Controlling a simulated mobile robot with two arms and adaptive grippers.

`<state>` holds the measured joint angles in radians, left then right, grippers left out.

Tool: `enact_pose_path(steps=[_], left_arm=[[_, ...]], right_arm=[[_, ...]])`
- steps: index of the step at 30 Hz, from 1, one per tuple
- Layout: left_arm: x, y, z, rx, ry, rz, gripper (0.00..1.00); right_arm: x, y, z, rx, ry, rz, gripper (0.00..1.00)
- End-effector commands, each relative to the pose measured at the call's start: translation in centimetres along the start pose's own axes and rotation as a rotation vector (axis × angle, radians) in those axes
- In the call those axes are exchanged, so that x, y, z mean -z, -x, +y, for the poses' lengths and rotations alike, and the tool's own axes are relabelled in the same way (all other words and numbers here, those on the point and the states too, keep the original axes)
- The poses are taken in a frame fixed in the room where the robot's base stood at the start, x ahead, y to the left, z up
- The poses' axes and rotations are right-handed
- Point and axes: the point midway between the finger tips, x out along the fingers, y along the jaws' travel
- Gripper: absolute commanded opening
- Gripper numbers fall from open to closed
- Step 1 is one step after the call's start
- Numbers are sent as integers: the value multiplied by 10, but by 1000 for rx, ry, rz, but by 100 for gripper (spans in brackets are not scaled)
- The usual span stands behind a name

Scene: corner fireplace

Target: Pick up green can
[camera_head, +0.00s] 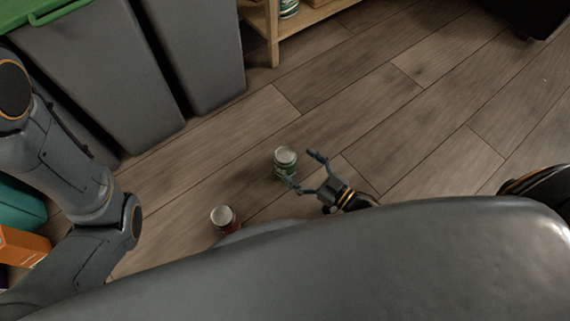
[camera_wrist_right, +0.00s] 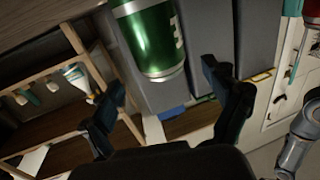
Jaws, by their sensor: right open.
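The green can (camera_head: 285,163) stands upright on the wooden floor in the head view. It shows large at the top of the right wrist view (camera_wrist_right: 153,40), beyond my fingers. My right gripper (camera_head: 302,171) is open, with its two fingers spread toward the can. In the right wrist view my right gripper (camera_wrist_right: 165,100) has nothing between its fingertips. The can looks close to the fingertips; I cannot tell whether they touch it. My left arm shows at the left of the head view, but its gripper is out of view.
A red can (camera_head: 225,219) stands on the floor nearby, close to my body. Grey bins (camera_head: 95,75) stand at the upper left, one with a green lid (camera_head: 45,10). A wooden shelf (camera_head: 300,20) is at the top. An orange box (camera_head: 22,247) sits at the left edge.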

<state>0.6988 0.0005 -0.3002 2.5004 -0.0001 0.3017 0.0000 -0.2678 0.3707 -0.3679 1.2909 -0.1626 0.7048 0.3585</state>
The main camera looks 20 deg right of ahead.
Motion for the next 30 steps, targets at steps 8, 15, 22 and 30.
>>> enact_pose_path(steps=[8,15,22,30], left_arm=[[9,24,5,0,0,1,34],[13,36,8,-1,0,2,34],[13,35,8,-1,0,2,34],[13,35,8,-1,0,1,34]], right_arm=[[-8,-27,-2,0,0,5,88],[-7,-52,-3,0,0,1,88],[-5,-54,-3,0,-1,-1,88],[-5,-53,-3,0,0,-1,45]])
